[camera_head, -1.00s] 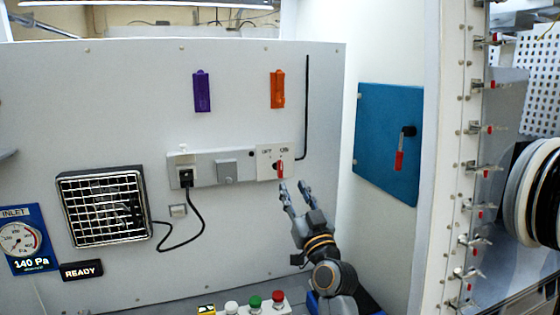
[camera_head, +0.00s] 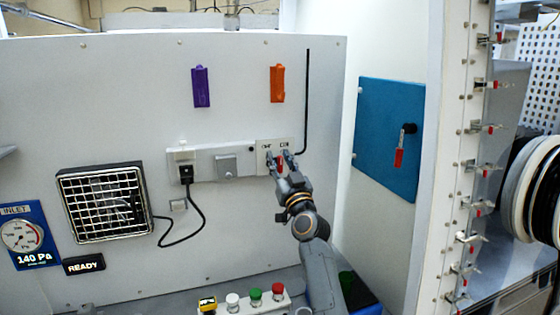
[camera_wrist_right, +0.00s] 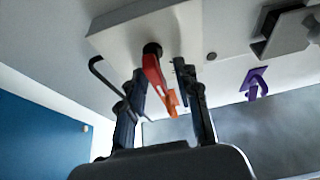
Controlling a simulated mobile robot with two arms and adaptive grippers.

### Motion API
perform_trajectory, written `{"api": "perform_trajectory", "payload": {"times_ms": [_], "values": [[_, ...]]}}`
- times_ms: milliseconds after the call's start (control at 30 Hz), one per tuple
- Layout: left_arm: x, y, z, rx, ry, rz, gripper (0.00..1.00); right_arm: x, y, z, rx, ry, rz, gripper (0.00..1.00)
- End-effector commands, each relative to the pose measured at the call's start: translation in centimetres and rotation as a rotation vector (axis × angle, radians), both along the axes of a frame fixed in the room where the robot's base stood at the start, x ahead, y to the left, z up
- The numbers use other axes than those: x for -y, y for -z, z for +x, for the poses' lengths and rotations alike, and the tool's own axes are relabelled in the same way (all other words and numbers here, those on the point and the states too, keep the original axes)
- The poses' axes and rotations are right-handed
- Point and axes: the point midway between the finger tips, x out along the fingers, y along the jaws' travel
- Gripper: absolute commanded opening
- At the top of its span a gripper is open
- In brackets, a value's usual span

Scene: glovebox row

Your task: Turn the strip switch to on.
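The strip switch is a red lever (camera_head: 280,161) on a pale plate (camera_head: 262,149) at the right end of the grey wall strip. Marks stand above the lever, too small to read surely now. My right gripper (camera_head: 279,155) is at the lever, one finger on each side. In the right wrist view the red lever (camera_wrist_right: 154,72) stands on a dark round pivot between the fingers of my right gripper (camera_wrist_right: 158,72). The fingers are apart, with a gap to the lever, narrower on the picture's left. My left gripper is not in view.
The strip (camera_head: 205,166) also carries a black plug (camera_head: 186,173) with a cable. Orange (camera_head: 277,83) and purple (camera_head: 201,87) holders hang above. A black rod (camera_head: 307,100) runs down beside the switch. A button box (camera_head: 243,303) stands below. A blue panel (camera_head: 380,135) is at right.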

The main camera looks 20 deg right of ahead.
Motion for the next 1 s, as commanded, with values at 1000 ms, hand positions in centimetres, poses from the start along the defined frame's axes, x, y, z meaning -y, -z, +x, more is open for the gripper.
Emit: {"api": "perform_trajectory", "payload": {"times_ms": [1000], "values": [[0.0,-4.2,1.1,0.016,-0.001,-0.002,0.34,0.4,-0.2,0.0,-0.014,0.0,0.337,0.0]]}}
